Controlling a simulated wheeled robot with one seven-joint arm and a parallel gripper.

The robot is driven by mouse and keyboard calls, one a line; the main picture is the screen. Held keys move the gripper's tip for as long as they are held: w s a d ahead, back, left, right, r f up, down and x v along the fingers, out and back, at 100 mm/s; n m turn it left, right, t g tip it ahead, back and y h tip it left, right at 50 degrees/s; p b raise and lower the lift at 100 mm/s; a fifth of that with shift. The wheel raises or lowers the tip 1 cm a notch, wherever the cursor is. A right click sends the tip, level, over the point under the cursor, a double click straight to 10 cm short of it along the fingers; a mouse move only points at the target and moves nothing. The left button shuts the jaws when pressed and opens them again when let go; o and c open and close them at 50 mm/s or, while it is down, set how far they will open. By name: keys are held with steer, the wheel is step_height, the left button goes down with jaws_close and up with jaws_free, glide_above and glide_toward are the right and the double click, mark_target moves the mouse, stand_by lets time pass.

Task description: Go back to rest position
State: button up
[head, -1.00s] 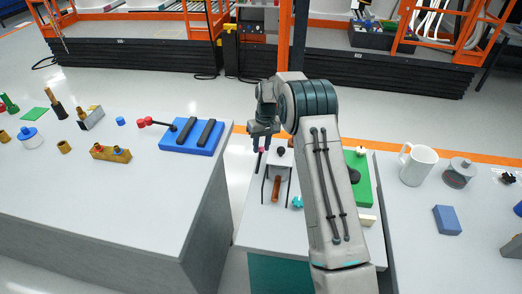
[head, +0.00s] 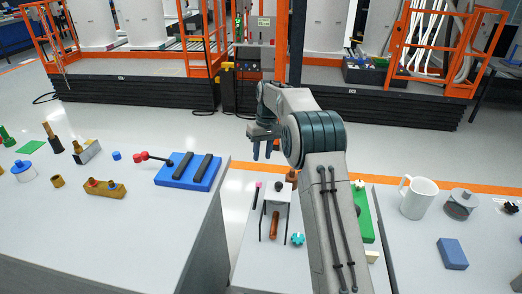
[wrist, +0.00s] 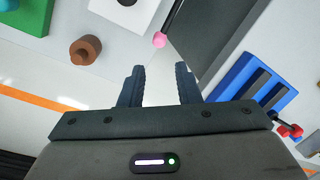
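My gripper (head: 264,147) is raised above the far edge of the middle table in the head view, fingers pointing down. In the wrist view my gripper (wrist: 160,87) has its two fingers apart with nothing between them, only pale floor behind. My arm reaches out over the middle table and hides part of it.
The middle table (head: 249,262) bears a small white stand (head: 274,193) and a green board (head: 361,214). A blue board with black bars (head: 188,170) lies on the left table (head: 110,225). A white mug (head: 418,197) stands on the right table. Orange-railed platforms stand behind open floor.

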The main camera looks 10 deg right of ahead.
steer(key=s+d+r+m+t, duration=0.1)
steer(key=s+d+r, duration=0.1)
steer(key=s+r, duration=0.6)
steer(key=s+d+r+m+t, duration=0.1)
steer(key=s+r, duration=0.4)
steer(key=s, duration=0.6)
steer(key=s+d+f+m+t, duration=0.1)
steer(key=s+f, duration=0.1)
steer(key=s, duration=0.8)
steer(key=s+d+f+t+h, duration=0.1)
steer(key=s+d+f, duration=0.1)
steer(key=s, duration=0.9)
steer(key=shift+s+f+m, duration=0.2)
steer(key=shift+s+m, duration=0.05)
steer(key=shift+m, duration=0.15)
